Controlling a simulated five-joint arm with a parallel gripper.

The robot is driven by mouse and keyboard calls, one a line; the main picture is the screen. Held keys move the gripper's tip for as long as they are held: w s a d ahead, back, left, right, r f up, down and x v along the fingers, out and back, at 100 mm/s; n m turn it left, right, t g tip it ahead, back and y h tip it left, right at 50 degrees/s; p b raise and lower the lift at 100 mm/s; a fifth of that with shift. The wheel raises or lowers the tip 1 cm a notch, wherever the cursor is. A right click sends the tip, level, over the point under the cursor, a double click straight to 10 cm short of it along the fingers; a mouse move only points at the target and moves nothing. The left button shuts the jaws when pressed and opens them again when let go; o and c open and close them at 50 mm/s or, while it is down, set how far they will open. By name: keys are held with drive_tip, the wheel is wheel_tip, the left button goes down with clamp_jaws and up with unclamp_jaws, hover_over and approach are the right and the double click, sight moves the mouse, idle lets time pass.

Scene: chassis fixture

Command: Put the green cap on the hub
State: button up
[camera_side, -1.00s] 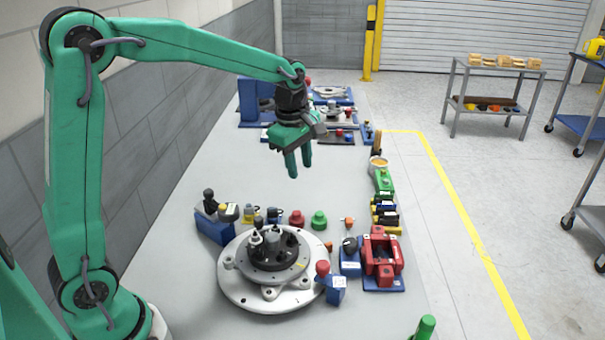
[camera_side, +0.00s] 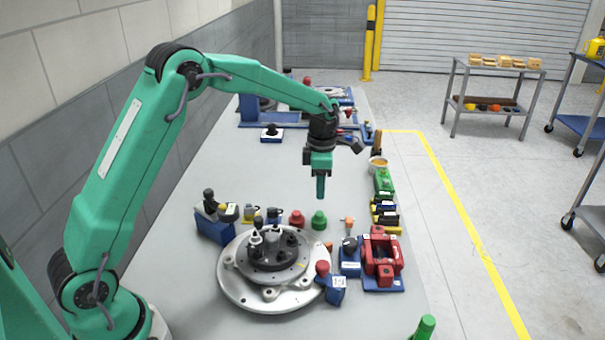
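The green cap (camera_side: 319,220) stands on the grey table, just right of a red cap (camera_side: 297,218). What looks like the hub is the dark round centre (camera_side: 272,263) of a wide pale metal disc (camera_side: 243,290), with several small posts on it. My gripper (camera_side: 320,193) points down above the green cap and apart from it, with a gap between fingertips and cap. The fingers appear edge-on, one in front of the other, so their opening is hidden. Nothing shows held below them.
A blue block with a red knob (camera_side: 336,290) stands at the disc's right edge. A red fixture (camera_side: 383,262) is further right. Dark and yellow parts on a blue block (camera_side: 214,230) stand left of the caps. The table behind the caps is clear.

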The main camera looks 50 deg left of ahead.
sight(319, 213)
drive_tip(key=shift+f, duration=3.95)
clamp_jaws()
drive_tip(key=shift+r, duration=0.5)
drive_tip(key=shift+r, duration=0.35)
drive_tip(key=shift+r, duration=0.25)
